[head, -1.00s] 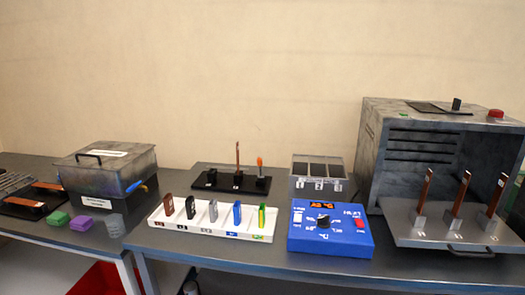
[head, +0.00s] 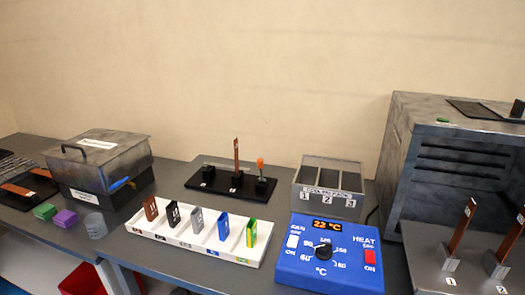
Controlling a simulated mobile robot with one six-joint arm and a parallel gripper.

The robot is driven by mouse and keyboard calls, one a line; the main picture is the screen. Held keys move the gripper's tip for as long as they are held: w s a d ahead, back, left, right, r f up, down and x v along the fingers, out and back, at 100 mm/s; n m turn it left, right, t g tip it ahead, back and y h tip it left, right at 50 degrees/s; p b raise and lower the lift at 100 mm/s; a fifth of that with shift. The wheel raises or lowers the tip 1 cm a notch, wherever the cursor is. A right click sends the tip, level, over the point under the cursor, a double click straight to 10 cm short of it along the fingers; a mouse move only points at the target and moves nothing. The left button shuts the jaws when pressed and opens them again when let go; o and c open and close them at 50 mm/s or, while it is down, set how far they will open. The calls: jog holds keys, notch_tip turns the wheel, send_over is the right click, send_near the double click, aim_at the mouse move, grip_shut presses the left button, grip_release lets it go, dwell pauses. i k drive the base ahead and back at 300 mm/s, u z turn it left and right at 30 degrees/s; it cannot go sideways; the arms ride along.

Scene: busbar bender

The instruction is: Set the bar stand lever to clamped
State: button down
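The bar stand (head: 222,183) is a black base at the back middle of the table. A copper bar (head: 236,155) stands upright in its middle block. The lever with an orange tip (head: 260,163) rises nearly upright from a black block at the stand's right end. I cannot tell from its angle alone whether it is clamped. A small black block numbered 1 sits at the stand's left. My gripper is not in view.
In front stands a white rack (head: 190,237) with several coloured pieces. A blue heat control box (head: 328,255) reading 22 °C and a grey three-slot bin (head: 330,187) are to the right. A grey oven (head: 395,165) is far right; a lidded box (head: 105,165) is left.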

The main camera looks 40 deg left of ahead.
aim_at(260, 162)
jog(key=u, duration=0.7)
jog(key=i, duration=0.1)
jog(key=z, duration=0.75)
jog(key=k, duration=0.15)
jog(key=u, duration=3.45)
jog(key=i, duration=0.9)
